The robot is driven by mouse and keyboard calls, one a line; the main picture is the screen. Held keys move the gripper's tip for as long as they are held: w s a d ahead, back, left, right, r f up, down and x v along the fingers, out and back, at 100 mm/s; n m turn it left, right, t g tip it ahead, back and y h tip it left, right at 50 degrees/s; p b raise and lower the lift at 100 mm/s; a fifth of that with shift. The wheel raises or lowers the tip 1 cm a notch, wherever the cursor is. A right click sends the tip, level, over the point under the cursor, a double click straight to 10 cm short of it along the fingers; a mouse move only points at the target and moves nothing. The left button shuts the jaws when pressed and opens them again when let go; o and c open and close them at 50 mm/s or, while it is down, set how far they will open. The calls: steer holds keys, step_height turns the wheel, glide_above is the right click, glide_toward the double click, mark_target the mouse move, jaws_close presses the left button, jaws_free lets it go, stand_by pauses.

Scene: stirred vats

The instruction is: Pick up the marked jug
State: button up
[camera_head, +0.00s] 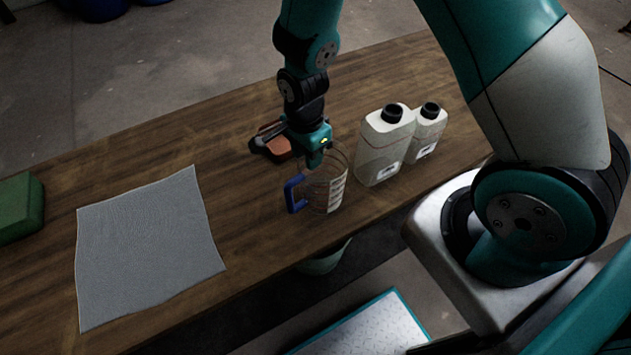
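The marked jug (326,191) is clear, with white markings on its side and a blue handle (293,194) on its left. It stands upright on the wooden table near the front edge. My gripper (316,160) points down at the jug's rim, at its upper left. The fingertips are small and partly hidden in this view, so I cannot tell whether they touch the rim or how far apart they are.
Two whitish jugs with black caps (385,145) (428,131) stand close on the right. A brown and black object (272,141) lies behind my gripper. A grey cloth (150,245) lies left, with a green block (18,207) beyond. The wooden table (245,235) is bare between cloth and jug.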

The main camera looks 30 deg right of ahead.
steer(key=shift+f, duration=0.3)
jaws_close()
steer(key=shift+r, duration=0.1)
